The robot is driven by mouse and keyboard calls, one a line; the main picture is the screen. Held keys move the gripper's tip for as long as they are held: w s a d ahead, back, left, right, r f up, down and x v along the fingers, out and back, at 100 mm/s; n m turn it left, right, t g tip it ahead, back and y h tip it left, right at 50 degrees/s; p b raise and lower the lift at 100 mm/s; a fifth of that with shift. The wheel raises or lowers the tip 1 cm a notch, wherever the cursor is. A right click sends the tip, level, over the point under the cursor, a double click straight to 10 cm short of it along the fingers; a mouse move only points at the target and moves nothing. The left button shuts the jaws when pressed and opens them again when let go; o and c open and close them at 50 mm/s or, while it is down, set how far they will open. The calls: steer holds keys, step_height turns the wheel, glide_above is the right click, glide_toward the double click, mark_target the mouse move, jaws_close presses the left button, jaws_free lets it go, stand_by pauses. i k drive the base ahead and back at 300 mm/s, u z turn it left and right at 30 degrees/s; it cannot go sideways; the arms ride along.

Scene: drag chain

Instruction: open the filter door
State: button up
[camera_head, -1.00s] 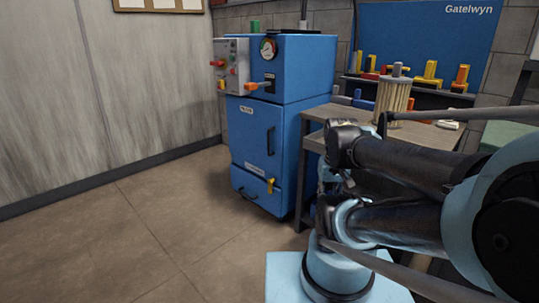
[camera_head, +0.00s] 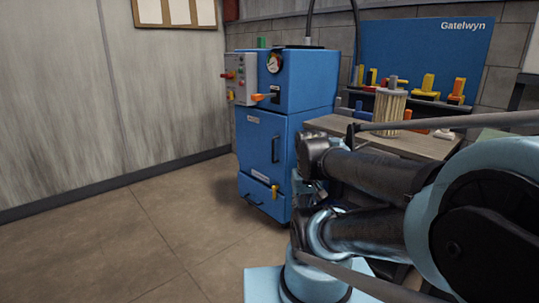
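The blue filter cabinet (camera_head: 318,78) stands against the back wall, left of the workbench. Its filter door (camera_head: 258,150) is the front panel with a small label near the top and a dark vertical handle (camera_head: 275,149) on its right side. The door looks shut. An orange-tipped lever (camera_head: 264,97) sits just above the door. Below are a drawer front (camera_head: 256,192) with a dark handle and a yellow latch (camera_head: 275,191). My folded arm fills the lower right, with its links in front of the bench. I cannot make out my gripper's fingers.
A grey control box (camera_head: 241,77) is on the cabinet's upper left and a gauge (camera_head: 274,62) on its upper front. A pleated filter cartridge (camera_head: 389,110) stands on the workbench (camera_head: 345,127) at right. The floor (camera_head: 130,235) in front and left is clear.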

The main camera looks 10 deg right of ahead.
mark_target(262, 136)
steer(key=u, duration=0.05)
steer(key=i, duration=1)
steer(key=z, duration=0.05)
